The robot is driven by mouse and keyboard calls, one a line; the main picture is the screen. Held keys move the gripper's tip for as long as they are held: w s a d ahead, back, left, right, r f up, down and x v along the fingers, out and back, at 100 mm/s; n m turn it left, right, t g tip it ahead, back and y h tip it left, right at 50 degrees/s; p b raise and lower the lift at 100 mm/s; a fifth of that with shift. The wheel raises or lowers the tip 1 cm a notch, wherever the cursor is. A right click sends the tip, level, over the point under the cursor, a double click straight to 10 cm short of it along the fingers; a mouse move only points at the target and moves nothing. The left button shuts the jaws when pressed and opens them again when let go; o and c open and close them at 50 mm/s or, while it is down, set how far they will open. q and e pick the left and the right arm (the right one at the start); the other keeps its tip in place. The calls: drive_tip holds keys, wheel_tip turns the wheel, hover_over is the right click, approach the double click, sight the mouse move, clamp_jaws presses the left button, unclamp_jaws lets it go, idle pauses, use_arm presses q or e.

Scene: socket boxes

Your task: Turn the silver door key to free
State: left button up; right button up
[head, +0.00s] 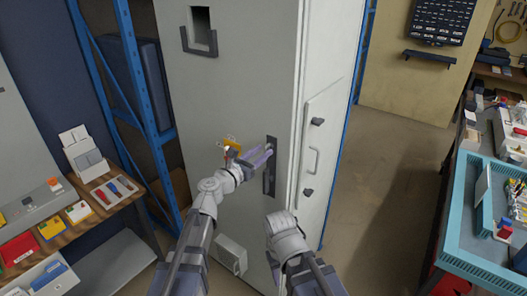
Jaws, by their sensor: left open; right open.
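A dark upright lock plate (271,180) is set in the front of the tall pale cabinet, near its right edge. My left gripper (268,151) is open, its fingers reaching to the upper part of this plate. The silver door key cannot be made out; the fingers cover the spot where they meet the plate. A small orange tag (232,149) with thin wire-like parts shows just left of the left gripper. My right gripper (281,222) is lower, in front of the cabinet and apart from the plate; its fingers are hard to make out.
The tall cabinet (225,90) fills the middle, with a dark-framed slot (199,35) high up. Its right side has a panel with a handle (312,160) and two dark knobs. A wooden shelf (120,200) is at left, a teal tray (465,215) at right. Floor between is clear.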

use_arm(q)
drive_tip(key=shift+w+d, duration=0.45)
drive_tip(key=shift+w, duration=0.15)
drive_tip(key=shift+c, duration=0.3)
clamp_jaws()
